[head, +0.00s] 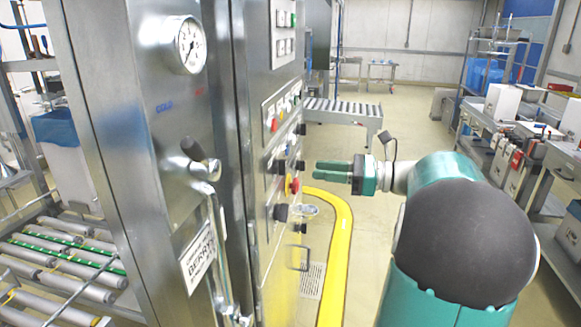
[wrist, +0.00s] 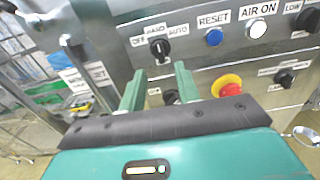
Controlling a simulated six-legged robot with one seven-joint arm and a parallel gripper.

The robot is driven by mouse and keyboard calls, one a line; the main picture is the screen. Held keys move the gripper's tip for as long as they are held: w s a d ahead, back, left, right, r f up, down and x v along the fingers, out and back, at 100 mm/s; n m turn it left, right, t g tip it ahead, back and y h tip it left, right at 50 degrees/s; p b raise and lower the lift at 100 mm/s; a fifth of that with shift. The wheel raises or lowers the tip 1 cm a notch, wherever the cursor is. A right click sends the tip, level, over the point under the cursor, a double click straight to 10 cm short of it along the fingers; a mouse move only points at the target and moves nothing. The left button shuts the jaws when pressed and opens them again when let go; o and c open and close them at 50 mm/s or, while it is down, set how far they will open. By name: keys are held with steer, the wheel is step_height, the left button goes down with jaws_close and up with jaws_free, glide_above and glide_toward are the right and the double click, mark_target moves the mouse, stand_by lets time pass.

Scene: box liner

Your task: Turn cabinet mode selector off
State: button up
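The mode selector (wrist: 160,48) is a black knob on the steel cabinet panel, with OFF, HAND and AUTO labels around it. In the wrist view its light mark looks roughly upright, near HAND; the exact setting is hard to tell. My gripper (wrist: 159,72) is open and empty, with its two green fingers apart. The selector shows just beyond the fingertips, between them in the picture, and no contact shows. In the head view my gripper (head: 318,172) points left at the cabinet front (head: 272,160), close to its knobs. Which of those knobs is the selector is unclear there.
A blue reset button (wrist: 214,37) and a white air-on button (wrist: 256,29) lie right of the selector. A red emergency button (wrist: 228,86) on yellow and another black knob (wrist: 285,78) sit lower.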

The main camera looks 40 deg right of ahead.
mark_target(280, 167)
steer(key=x, duration=0.8)
steer(key=shift+s, duration=0.1)
jaws_close()
